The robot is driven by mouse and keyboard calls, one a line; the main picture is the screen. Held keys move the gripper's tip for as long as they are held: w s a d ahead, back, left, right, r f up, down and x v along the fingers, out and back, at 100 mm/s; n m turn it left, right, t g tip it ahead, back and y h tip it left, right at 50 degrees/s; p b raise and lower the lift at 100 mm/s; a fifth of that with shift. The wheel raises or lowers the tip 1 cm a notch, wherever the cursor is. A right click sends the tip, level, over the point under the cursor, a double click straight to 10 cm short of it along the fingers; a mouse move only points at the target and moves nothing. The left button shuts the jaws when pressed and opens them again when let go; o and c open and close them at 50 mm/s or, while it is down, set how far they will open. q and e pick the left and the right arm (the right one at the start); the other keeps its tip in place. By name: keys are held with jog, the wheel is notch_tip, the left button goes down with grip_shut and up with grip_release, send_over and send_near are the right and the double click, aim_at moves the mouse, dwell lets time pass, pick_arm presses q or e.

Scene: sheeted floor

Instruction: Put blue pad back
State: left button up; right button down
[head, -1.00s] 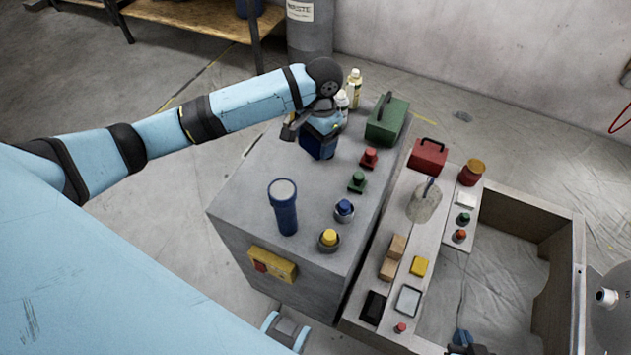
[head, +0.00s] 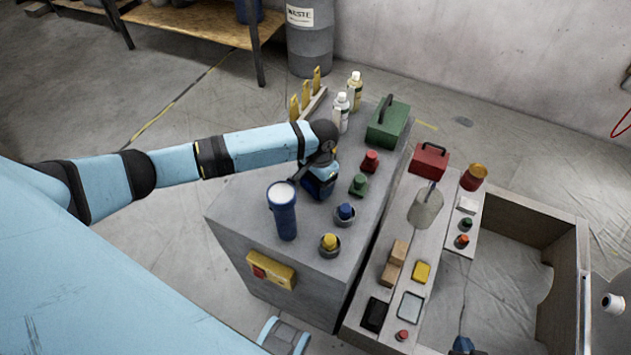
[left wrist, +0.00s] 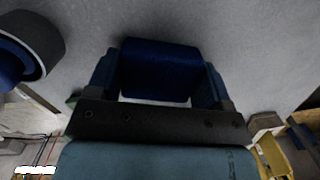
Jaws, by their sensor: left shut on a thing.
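The blue pad (head: 319,188) is a dark blue block at my left gripper, over the grey cabinet top (head: 245,200). In the left wrist view the pad (left wrist: 158,70) lies between the two blue fingers. My left gripper (head: 320,178) is shut on it. I cannot tell whether the pad touches the cabinet top. What seems to be my right gripper (head: 463,347) shows only as a small dark and blue part at the bottom edge, and its jaws cannot be made out.
A blue torch-like cylinder (head: 284,215) stands just left of the pad. Green (head: 358,185), red (head: 370,161), blue (head: 345,213) and yellow (head: 330,243) knobs stand to the right. Bottles (head: 341,112), a yellow-pronged rack (head: 305,97) and a green box (head: 388,124) stand behind.

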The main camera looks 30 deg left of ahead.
pick_arm(q)
jog(key=o, duration=0.9)
jog(key=shift+r, duration=0.35)
jog(key=r, duration=0.3)
jog(key=w+r+p, duration=0.1)
jog(key=r, duration=0.7)
jog(key=shift+w+d+r, duration=0.15)
jog(key=shift+d+r, duration=0.1)
